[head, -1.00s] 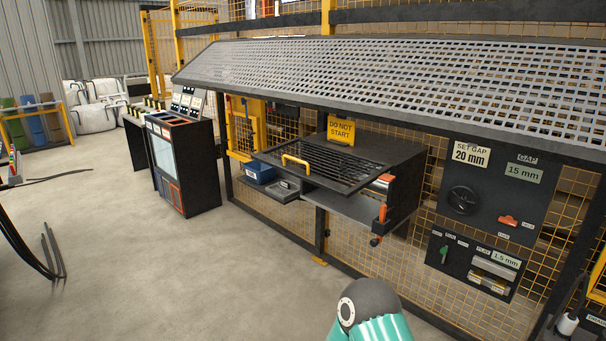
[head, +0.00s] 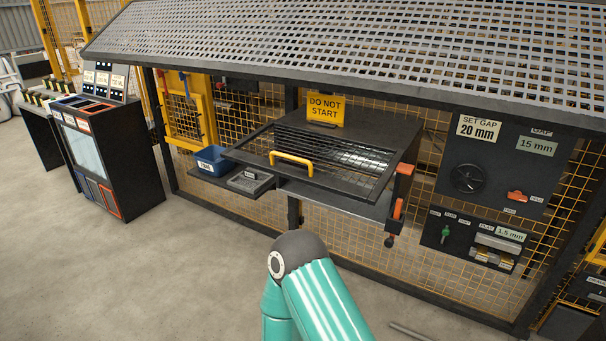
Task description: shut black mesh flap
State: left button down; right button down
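The black mesh flap (head: 310,158) has a barred face and a yellow handle (head: 291,161) on its front edge. It is on the black box mounted on the mesh fence and juts out over the box's front, roughly flat, with a gap below it above a grey shelf. A yellow DO NOT START sign (head: 325,109) stands behind it on the box. Neither of my grippers shows. A teal link and dark joint of one of my arms rise at the bottom centre, in front of and below the flap.
An orange-handled clamp or lever (head: 398,205) hangs at the box's right side. A blue bin (head: 210,160) and a small grey tray (head: 250,181) sit left of the flap. A control panel (head: 500,165) is at right. A perforated grey canopy (head: 350,50) overhangs. Floor at left is clear.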

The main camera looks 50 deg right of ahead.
aim_at(350, 191)
jog(key=u, duration=0.2)
jog(key=i, duration=0.5)
jog(key=z, duration=2.9)
jog(key=i, duration=0.55)
jog(key=u, duration=0.75)
